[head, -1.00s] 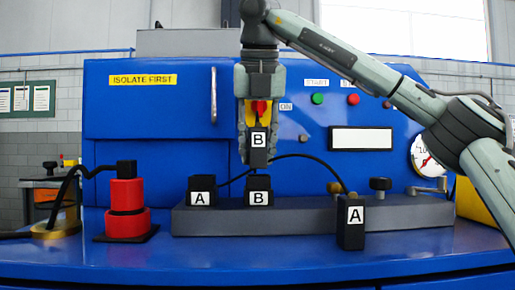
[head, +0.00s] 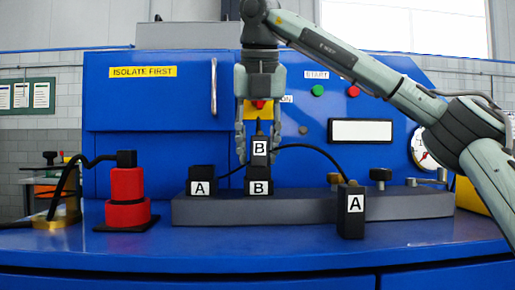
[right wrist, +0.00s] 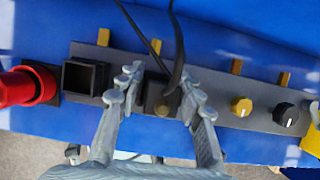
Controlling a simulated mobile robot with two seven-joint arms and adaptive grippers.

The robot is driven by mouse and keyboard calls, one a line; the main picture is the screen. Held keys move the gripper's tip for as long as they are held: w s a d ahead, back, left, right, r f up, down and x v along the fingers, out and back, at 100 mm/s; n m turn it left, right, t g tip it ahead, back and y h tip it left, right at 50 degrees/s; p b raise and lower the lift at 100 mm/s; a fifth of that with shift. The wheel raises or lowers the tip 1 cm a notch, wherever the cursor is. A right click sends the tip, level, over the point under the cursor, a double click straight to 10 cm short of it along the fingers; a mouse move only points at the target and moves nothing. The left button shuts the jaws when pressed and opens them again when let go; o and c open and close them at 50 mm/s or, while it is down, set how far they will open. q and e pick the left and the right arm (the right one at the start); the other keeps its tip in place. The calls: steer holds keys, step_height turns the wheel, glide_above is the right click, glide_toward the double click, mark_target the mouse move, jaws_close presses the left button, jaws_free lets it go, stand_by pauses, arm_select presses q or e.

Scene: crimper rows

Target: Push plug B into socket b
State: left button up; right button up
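Plug B (head: 260,150), a black block with a white B label, stands upright on top of socket b (head: 260,187). Its lower end seems to sit a little way into the socket, with much of the plug above the rim. My right gripper (head: 260,152) is above the socket, its fingers spread on either side of plug B with gaps. The right wrist view also shows the open fingers (right wrist: 150,98) around the dark plug. My left gripper is not in view.
Socket a (head: 201,182) is to the left on the same grey rail (head: 410,205) and looks empty in the right wrist view (right wrist: 84,77). Plug A (head: 351,212) stands in front of the rail. A red cylinder (head: 127,198) is at the left. A black cable arcs right from plug B.

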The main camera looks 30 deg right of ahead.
steer(key=shift+o, duration=0.7)
steer(key=v, duration=1.2)
